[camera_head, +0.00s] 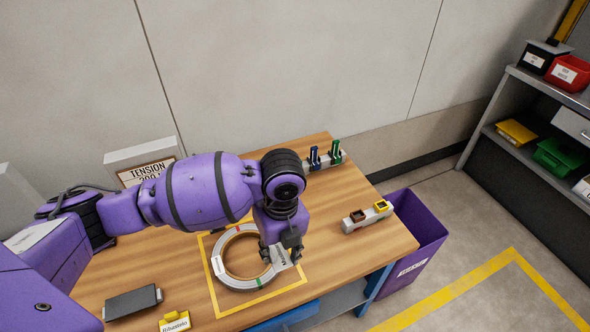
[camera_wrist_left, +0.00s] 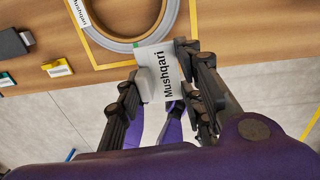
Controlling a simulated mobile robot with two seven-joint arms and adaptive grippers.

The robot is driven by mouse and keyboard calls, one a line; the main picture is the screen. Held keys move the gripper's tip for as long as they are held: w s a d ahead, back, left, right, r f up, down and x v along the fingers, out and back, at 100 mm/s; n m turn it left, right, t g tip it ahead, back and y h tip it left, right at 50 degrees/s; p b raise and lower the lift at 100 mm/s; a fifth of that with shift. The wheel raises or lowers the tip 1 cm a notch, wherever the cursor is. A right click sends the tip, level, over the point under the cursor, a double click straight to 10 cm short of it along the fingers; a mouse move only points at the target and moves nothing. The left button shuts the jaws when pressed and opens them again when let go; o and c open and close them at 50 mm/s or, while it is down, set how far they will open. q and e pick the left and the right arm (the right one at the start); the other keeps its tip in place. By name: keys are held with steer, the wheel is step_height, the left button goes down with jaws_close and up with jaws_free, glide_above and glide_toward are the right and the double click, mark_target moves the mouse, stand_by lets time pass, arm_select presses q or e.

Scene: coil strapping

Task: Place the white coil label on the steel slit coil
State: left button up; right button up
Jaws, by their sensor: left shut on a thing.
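The steel slit coil (camera_head: 226,274) lies flat on the table inside a yellow taped square. It is a grey ring with red and green marks, and a white label (camera_head: 217,265) is on its left side. My left gripper (camera_head: 284,249) is over the coil's right edge, shut on a white coil label (camera_head: 281,259). In the left wrist view the held label (camera_wrist_left: 160,73) reads "Mushqari" and sits between the fingers (camera_wrist_left: 160,78), overlapping the rim of the coil (camera_wrist_left: 122,44). I cannot tell whether it touches the coil. My right gripper is not in view.
A dark box (camera_head: 133,302) and a yellow tagged block (camera_head: 175,321) lie at the table's front left. A block with blue and green clips (camera_head: 324,160) and one with brown and yellow pieces (camera_head: 367,216) are at right. A purple bin (camera_head: 417,238) stands beside the table.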

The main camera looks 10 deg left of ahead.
arm_select(q)
steer(key=w, duration=0.1)
steer(key=w+a+f, duration=0.1)
steer(key=w, duration=0.1)
steer(key=w+f, duration=0.1)
steer(key=shift+w+a+f, duration=0.1)
steer(key=shift+w+a, duration=0.05)
steer(key=shift+a, duration=0.1)
steer(key=w+f, duration=0.1)
steer(key=f, duration=0.1)
steer(key=w+a+f, duration=0.1)
steer(key=w+f, duration=0.1)
steer(key=w+f+b, duration=0.1)
steer(key=w, duration=0.1)
steer(key=shift+a+f, duration=0.4)
steer(key=shift+w+f, duration=0.2)
steer(key=shift+f, duration=1.5)
steer(key=shift+f, duration=0.1)
steer(key=o, duration=0.7)
steer(key=shift+f, duration=0.1)
steer(key=o, duration=0.5)
